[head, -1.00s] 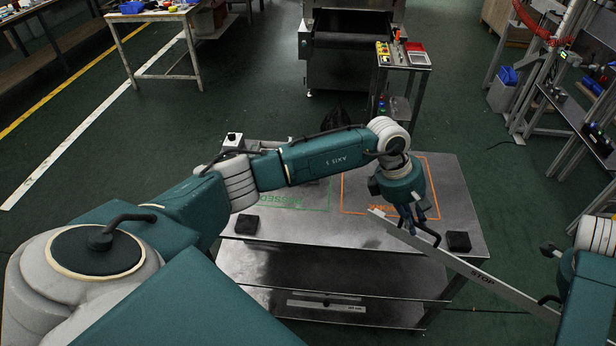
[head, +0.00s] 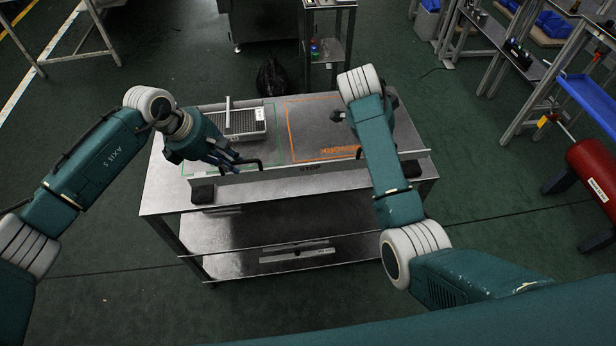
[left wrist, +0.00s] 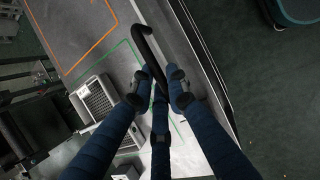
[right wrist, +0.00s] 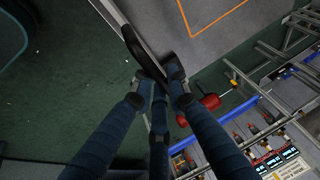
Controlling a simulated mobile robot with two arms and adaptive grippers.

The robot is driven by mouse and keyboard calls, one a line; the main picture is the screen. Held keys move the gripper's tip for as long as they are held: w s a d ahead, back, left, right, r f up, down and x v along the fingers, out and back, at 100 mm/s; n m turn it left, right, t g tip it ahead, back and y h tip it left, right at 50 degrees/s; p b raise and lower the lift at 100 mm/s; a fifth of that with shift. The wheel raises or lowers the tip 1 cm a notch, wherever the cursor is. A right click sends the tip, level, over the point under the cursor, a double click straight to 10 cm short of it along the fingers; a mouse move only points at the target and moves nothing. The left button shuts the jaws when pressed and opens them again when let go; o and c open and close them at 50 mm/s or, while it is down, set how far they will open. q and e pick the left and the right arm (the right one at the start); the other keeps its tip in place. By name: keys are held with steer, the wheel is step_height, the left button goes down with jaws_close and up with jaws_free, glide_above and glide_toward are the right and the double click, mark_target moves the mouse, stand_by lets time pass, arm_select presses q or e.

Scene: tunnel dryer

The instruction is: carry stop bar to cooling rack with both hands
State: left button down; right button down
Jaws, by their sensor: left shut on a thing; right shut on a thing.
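The stop bar (head: 310,169) is a long grey bar marked STOP with black loop handles. It spans the front of the metal table (head: 165,190), near two black blocks, the left one (head: 203,193) showing best. I cannot tell whether it touches them. My left gripper (head: 236,160) is shut on the bar's left handle, which shows as a black loop in the left wrist view (left wrist: 145,45). My right gripper (right wrist: 160,78) is shut on the right handle (right wrist: 140,48); in the head view my right arm mostly hides it. No part is labelled cooling rack.
A grey grated tray (head: 243,121) lies in the green outline on the tabletop. The orange-outlined area (head: 315,115) beside it looks mostly clear. A lower shelf (head: 220,225) is under the top. A dark bag (head: 272,78) is behind the table.

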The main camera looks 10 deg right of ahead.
mark_target(237, 180)
arm_select(q)
steer(key=shift+d, duration=0.15)
arm_select(e)
steer(key=shift+d, duration=0.1)
